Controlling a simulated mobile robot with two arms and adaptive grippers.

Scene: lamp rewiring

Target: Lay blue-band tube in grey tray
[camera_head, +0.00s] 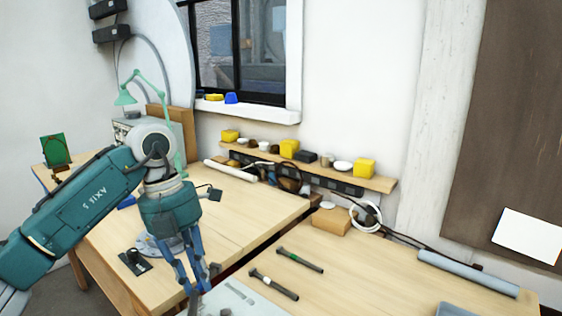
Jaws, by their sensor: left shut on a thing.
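My left gripper (194,287) points down over the front edge of the left table, by a pale grey mat. It is shut on a dark, tube-like thing, whose end (214,269) shows beside the fingers. The fingers hide most of it, and I cannot make out a blue band. A dark tube with a green band (300,260) lies on the right table. A grey-blue tray (455,310) is cut off at the bottom edge. My right gripper is not in view.
A long grey cylinder (468,273) lies along the back right of the table. A wooden block (331,221) and a white cable coil (366,216) stand near the wall. A shelf (379,184) holds yellow boxes. Table between the tubes and the tray is clear.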

